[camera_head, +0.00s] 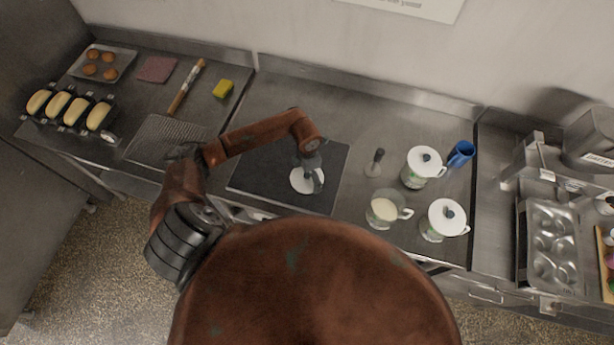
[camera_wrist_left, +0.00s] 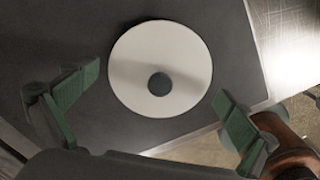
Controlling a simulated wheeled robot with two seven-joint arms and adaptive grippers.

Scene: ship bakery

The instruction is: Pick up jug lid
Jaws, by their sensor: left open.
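The jug lid (camera_head: 299,184) is a white disc with a dark knob, lying on the dark mat (camera_head: 262,178) on the steel counter. In the left wrist view the lid (camera_wrist_left: 160,62) lies flat, its knob facing the camera. My left gripper (camera_head: 311,180) is over the lid and partly hides it. In the left wrist view the green-padded fingers of my left gripper (camera_wrist_left: 157,107) are spread apart on either side of the lid's near part, with nothing between them held. An open jug (camera_head: 383,210) with pale contents stands right of the mat. My right gripper does not show.
A muffin tin (camera_head: 552,245) is farther right.

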